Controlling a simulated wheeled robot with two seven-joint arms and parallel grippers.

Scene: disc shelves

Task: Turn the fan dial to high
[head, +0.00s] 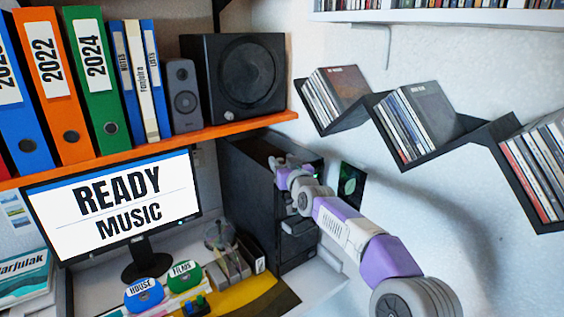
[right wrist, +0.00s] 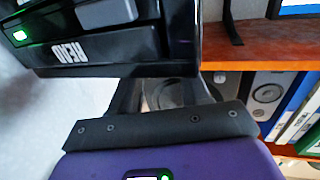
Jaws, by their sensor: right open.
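The black computer tower (head: 252,200) stands under the orange shelf, with drive bays on its front. My right gripper (head: 281,166) is at the tower's upper front edge, its arm coming in from the lower right. In the right wrist view, the tower's front (right wrist: 100,40) fills the upper left, with a lit green light and white lettering. My open right gripper (right wrist: 165,92) shows below it, its fingers partly hidden by the tower. I cannot make out a fan dial in either view. My left gripper is not in view.
The orange shelf (head: 150,147) carries binders and a large black speaker (head: 233,72). A monitor (head: 115,205) reads "READY MUSIC". Coloured pieces and disc holders lie on the desk. A black zigzag shelf (head: 425,148) with discs hangs on the wall at right.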

